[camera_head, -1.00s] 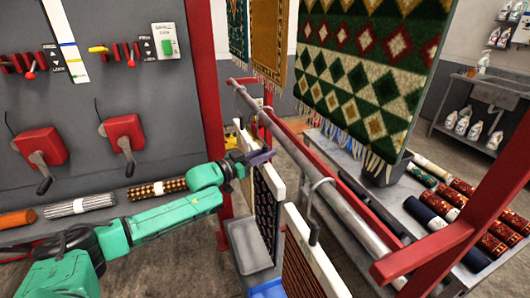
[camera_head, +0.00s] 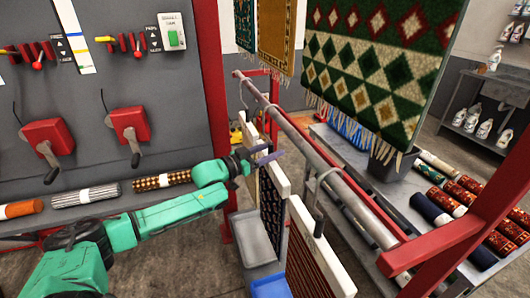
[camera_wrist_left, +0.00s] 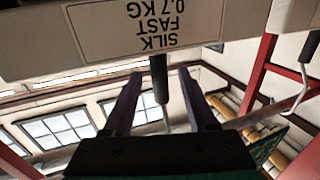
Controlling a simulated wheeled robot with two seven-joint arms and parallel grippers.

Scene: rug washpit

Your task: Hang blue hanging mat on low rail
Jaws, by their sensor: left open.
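A mat with a dark, blue-looking pattern (camera_head: 270,212) hangs below a white header board (camera_head: 277,178) in the head view. I take it as the blue hanging mat. My left gripper (camera_head: 270,156) is at this board's upper part, its fingers partly overlapping it. In the left wrist view the gripper (camera_wrist_left: 160,103) is open, with a dark stem (camera_wrist_left: 160,78) between its fingers. I cannot tell whether they touch it. A pale board (camera_wrist_left: 140,30) labelled "SILK FAST 0.7 KG" is close above. The low rail (camera_head: 345,190) is the grey bar right of the boards. My right gripper is not in view.
Red posts (camera_head: 455,240) frame the rail. Grey and blue bins (camera_head: 270,288) stand below. A large green rug (camera_head: 370,70) hangs behind; rolled rugs lie on the right table.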

